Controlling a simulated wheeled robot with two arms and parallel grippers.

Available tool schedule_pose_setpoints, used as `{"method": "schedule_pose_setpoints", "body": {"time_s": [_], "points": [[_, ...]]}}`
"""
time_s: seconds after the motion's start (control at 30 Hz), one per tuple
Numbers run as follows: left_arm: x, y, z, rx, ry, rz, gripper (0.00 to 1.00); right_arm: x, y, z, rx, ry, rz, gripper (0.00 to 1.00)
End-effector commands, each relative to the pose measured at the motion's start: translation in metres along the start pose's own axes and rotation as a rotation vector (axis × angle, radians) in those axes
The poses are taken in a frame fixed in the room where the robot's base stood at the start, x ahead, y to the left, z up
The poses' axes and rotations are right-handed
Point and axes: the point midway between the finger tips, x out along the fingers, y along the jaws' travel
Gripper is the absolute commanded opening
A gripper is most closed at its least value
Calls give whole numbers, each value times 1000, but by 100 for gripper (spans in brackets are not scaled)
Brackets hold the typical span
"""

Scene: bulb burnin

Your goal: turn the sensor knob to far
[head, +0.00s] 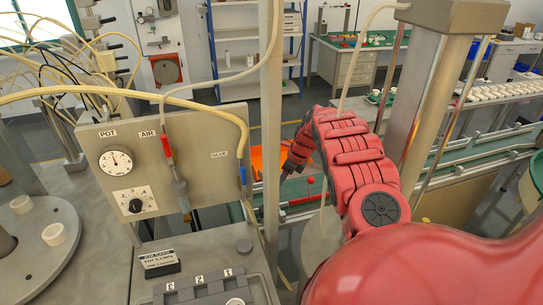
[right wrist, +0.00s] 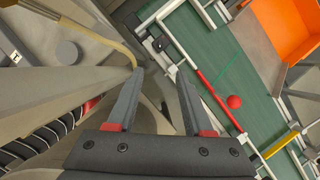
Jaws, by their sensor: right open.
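No knob labelled as a sensor knob can be read in either view. The one knob I can make out is a small black knob (head: 135,206) on a white dial plate, below a pressure gauge (head: 116,161) on the grey panel (head: 205,137) at the left of the head view. The panel carries the labels POT, AIR and GLUE. My right gripper (head: 286,171) is beyond and to the right of this panel, apart from it. In the right wrist view my right gripper (right wrist: 160,72) is open, with nothing between its fingers. My left gripper is not in view.
A green conveyor (right wrist: 205,45) with metal rails lies under my right gripper, with a red ball (right wrist: 235,102) and an orange bin (right wrist: 285,28). A grey post (head: 271,120) stands between panel and right arm. Hoses (head: 230,105) hang over the panel. A numbered block (head: 205,290) sits in front.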

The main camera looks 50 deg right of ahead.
Motion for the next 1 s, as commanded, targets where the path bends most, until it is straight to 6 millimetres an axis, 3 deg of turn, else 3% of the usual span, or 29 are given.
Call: {"method": "schedule_pose_setpoints", "body": {"time_s": [0.03, 0.17, 0.27, 0.47, 0.63, 0.7, 1.0], "points": [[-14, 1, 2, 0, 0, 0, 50, 12, 0, -2, 0, -2, 0, 51], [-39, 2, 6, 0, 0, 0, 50, 32, 1, -3, 2, -4, 1, 51], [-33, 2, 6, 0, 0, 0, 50, 45, 1, 1, 2, -6, 4, 51], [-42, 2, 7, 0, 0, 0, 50, 85, 1, 0, 5, -6, 3, 51], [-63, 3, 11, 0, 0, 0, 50, 117, 0, 0, 3, -8, 1, 51], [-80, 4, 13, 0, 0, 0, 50, 132, 1, -1, 3, -8, 1, 51], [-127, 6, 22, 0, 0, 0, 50, 162, -1, 0, 3, -8, -4, 51]]}}
